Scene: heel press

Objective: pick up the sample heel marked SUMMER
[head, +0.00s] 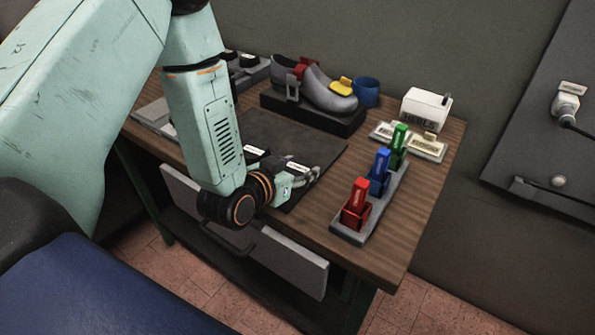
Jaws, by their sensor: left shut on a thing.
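My left gripper (308,179) is low over the front right part of the dark mat (290,135) on the workbench. It is shut on a sample heel, which the fingers mostly hide. A small white label (297,166) shows right beside the fingers; its writing is too small to read. Another white label (255,150) lies to its left, partly behind my arm. I cannot tell which one reads SUMMER. My right gripper is not in view.
A grey shoe (325,92) stands on a black block at the back, with a blue cup (366,91) beside it. A grey rack (372,213) with red, blue and green holders stands at right. A white box (425,108) and two labelled plates (427,147) are behind it.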

